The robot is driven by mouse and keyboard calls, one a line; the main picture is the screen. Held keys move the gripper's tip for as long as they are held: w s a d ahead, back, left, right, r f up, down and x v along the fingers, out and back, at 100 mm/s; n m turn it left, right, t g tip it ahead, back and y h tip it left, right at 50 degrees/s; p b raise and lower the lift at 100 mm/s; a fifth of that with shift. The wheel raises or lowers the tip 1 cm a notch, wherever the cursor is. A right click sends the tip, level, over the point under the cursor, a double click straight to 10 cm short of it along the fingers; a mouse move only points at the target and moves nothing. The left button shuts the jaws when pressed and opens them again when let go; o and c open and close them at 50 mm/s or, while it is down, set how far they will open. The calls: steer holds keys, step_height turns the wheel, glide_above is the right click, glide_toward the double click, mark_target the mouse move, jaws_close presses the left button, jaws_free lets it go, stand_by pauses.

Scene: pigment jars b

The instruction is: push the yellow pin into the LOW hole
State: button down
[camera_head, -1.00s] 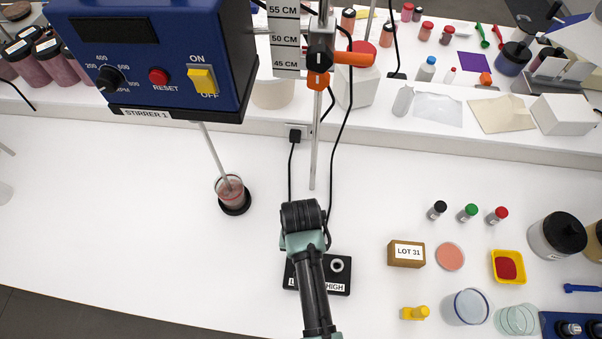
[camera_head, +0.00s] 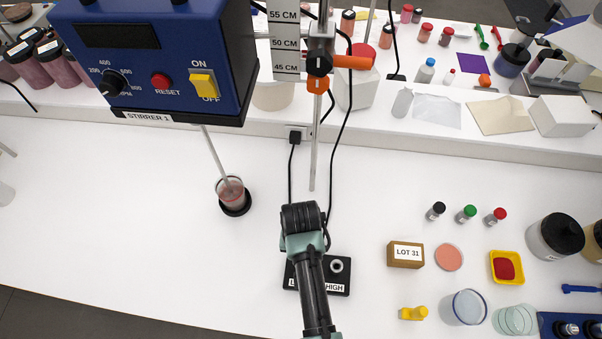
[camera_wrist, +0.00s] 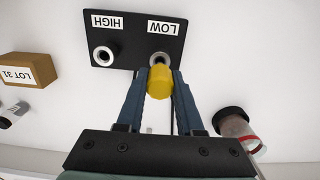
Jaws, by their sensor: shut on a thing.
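In the wrist view the yellow pin (camera_wrist: 159,84) is between the two fingers of my gripper (camera_wrist: 160,74), which is shut on it. The black block (camera_wrist: 120,50) lies beyond it, with a HIGH label and a LOW label. The LOW hole (camera_wrist: 160,55) is partly covered by the pin; its far rim shows. The pin is lined up over this hole, but I cannot tell whether its tip is inside. The HIGH hole (camera_wrist: 103,55) is empty. In the head view my arm covers the LOW side of the block (camera_head: 337,287) and hides the pin.
A LOT 31 box (camera_head: 405,256) stands right of the block. A yellow item (camera_head: 413,313) lies on the table at lower right. A beaker (camera_head: 231,190) under the stirrer stands to the left. A stand rod (camera_head: 314,150) and cables are behind my gripper.

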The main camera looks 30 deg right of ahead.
steer(key=shift+f+b, duration=1.2)
steer(key=shift+f, duration=0.55)
steer(key=shift+c, duration=2.3)
jaws_free()
steer(key=shift+r, duration=0.1)
step_height(320, 180, up, 13)
steer(key=shift+f+b, duration=0.1)
steer(key=shift+b, duration=0.8)
